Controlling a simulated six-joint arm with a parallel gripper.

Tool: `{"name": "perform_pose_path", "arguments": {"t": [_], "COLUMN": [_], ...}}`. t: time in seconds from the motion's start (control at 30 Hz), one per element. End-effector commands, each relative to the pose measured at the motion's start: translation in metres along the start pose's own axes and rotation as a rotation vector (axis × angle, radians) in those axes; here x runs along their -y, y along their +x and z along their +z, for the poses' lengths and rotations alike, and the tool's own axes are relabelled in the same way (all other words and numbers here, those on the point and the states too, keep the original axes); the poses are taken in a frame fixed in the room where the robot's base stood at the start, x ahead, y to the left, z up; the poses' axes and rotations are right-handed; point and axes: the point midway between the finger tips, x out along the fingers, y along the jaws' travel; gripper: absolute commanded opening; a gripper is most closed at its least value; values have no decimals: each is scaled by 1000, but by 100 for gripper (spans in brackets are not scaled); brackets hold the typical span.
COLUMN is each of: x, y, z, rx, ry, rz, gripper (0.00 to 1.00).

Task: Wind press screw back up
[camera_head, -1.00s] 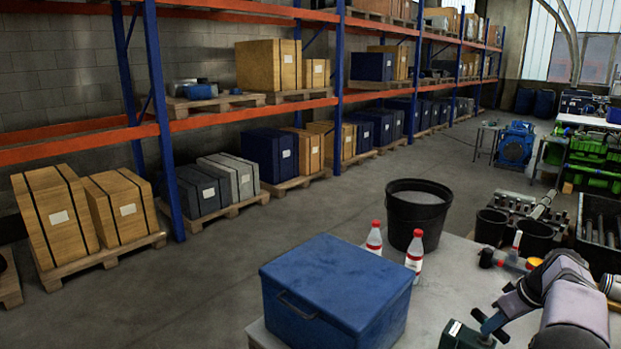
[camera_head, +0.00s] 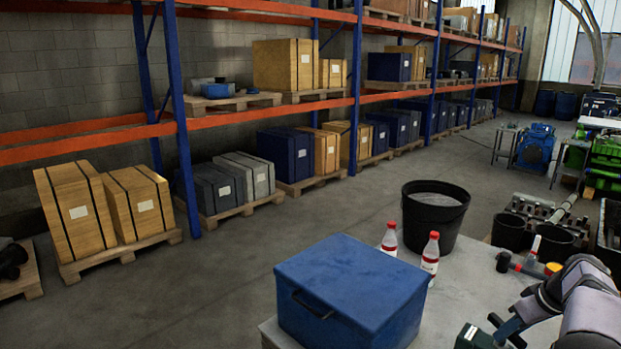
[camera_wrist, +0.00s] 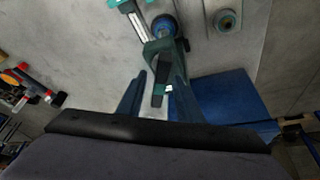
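The press (camera_wrist: 168,48) is a teal frame at the top middle of the wrist view, with a pale metal bar and a round blue part (camera_wrist: 164,26). A dark green piece with a small white label points down from it; which part is the screw, I cannot tell. My gripper (camera_wrist: 160,76) is over this piece, its two dark blue fingers apart on either side, with no clear contact. In the head view, a dark green labelled block (camera_head: 474,337) and a lever (camera_head: 508,328) show at the bottom, beside my grey arm.
A blue lidded box (camera_head: 350,290) stands on the grey bench (camera_head: 468,285), with two red-capped bottles (camera_head: 429,254) and a black bucket (camera_head: 433,215) behind it. Red and black tools (camera_head: 530,265) lie near my arm. A plate with a round fitting (camera_wrist: 227,20) is right of the press.

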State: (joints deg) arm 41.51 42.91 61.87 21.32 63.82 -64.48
Motion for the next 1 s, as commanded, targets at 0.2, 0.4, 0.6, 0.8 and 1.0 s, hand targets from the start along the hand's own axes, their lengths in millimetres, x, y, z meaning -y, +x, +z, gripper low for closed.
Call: {"name": "perform_pose_path", "arguments": {"t": [0.2,0.4,0.6,0.8,1.0], "x": [0,0,0,0,0], "y": [-1,-14,-34,-50,-51], "z": [0,-6,-15,-21,-21], "rx": [1,0,0,1,1], "ry": [0,0,0,0,0], "rz": [-1,0,0,-1,-1], "gripper": [33,33,33,33,33]}}
